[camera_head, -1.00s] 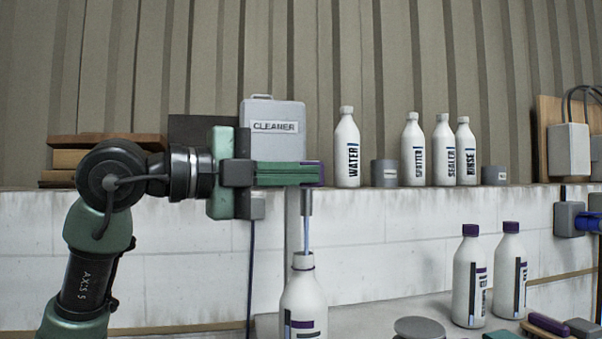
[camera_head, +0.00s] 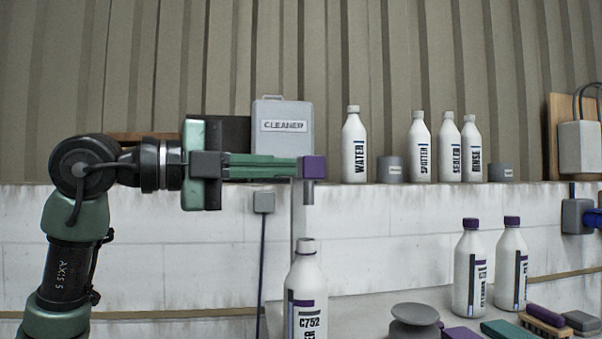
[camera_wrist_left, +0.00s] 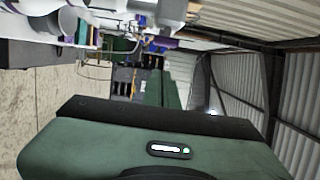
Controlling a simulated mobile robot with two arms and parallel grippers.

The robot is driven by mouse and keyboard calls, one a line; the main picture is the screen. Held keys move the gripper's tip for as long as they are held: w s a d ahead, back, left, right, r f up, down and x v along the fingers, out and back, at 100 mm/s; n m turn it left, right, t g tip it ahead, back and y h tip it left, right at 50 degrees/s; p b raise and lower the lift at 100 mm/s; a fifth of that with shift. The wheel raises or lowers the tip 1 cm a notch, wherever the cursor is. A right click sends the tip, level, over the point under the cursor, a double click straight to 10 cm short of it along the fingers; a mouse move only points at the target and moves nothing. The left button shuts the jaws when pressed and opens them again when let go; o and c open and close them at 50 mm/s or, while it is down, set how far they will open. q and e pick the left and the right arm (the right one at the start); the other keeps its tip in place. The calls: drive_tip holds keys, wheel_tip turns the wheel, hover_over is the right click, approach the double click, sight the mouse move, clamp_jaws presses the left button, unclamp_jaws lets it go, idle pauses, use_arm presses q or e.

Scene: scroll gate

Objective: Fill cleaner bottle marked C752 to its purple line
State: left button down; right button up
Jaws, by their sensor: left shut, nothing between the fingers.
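The white bottle marked C752 (camera_head: 307,290) stands upright below the spout of a dispenser with a purple block (camera_head: 314,167) at its head. A short purple mark and a dark vertical strip show on its front; its lower part is cut off by the frame, and I cannot tell the liquid level. A grey canister labelled CLEANER (camera_head: 282,140) stands behind the dispenser. My left gripper (camera_head: 296,168) is shut and empty, its green fingers level with the purple block and their tips close to its left side. I cannot tell whether they touch. No stream shows below the spout. My right gripper is not in view.
Two purple-capped bottles (camera_head: 467,270) stand on the bench at right. A round grey object (camera_head: 415,322) and a brush (camera_head: 545,322) lie nearer. Bottles marked WATER (camera_head: 354,150), SPOTTER, SEALER and RINSE stand on the ledge. Another dispenser with a blue part (camera_head: 580,216) is at far right.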

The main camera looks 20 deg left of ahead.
use_arm(q)
drive_tip(key=b+v, duration=0.1)
drive_tip(key=v, duration=0.4)
drive_tip(key=shift+s+a+r, duration=0.1)
drive_tip(key=shift+s+a, duration=0.05)
drive_tip(key=shift+s, duration=0.2)
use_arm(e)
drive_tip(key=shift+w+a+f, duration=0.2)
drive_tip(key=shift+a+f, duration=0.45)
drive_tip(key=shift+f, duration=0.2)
use_arm(q)
drive_tip(key=shift+s, duration=0.1)
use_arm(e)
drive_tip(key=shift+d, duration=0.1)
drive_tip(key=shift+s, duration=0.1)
